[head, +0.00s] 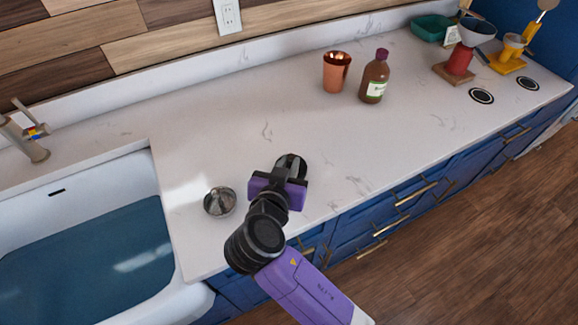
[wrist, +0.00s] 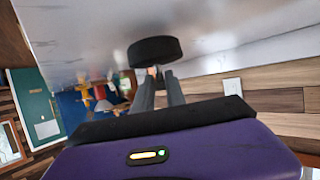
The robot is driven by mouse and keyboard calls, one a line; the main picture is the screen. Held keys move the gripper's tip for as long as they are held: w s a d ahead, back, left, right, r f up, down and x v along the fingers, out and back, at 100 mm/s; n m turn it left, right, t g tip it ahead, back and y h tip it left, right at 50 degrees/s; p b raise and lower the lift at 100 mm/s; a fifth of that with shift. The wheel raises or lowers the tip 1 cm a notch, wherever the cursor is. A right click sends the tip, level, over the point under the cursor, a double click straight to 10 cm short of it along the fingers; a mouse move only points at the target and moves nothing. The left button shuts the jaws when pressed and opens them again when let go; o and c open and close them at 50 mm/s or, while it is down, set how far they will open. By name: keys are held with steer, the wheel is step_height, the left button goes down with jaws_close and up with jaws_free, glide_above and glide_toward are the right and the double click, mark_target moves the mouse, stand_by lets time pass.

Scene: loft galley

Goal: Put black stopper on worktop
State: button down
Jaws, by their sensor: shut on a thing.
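The black stopper (wrist: 155,51) is a round, dark disc held at the tips of my gripper's fingers in the wrist view. In the head view the stopper (head: 291,163) shows just beyond my gripper (head: 286,177), over the front part of the worktop. My gripper (wrist: 157,76) is shut on it. The worktop (head: 215,125) is white with grey veins. I cannot tell whether the stopper touches the worktop or hangs a little above it.
A small round metal piece (head: 220,201) lies left of my gripper. A sink (head: 70,193) with blue water is at the left. A copper cup (head: 336,72) and brown bottle (head: 374,78) stand further back right. The worktop between is clear.

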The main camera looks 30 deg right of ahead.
steer(key=shift+f, duration=0.8)
steer(key=shift+f, duration=0.15)
steer(key=c, duration=1.4)
jaws_free()
steer(key=shift+o, duration=0.2)
steer(key=shift+r, duration=0.3)
steer(key=b+v, duration=0.2)
steer(key=v, duration=1)
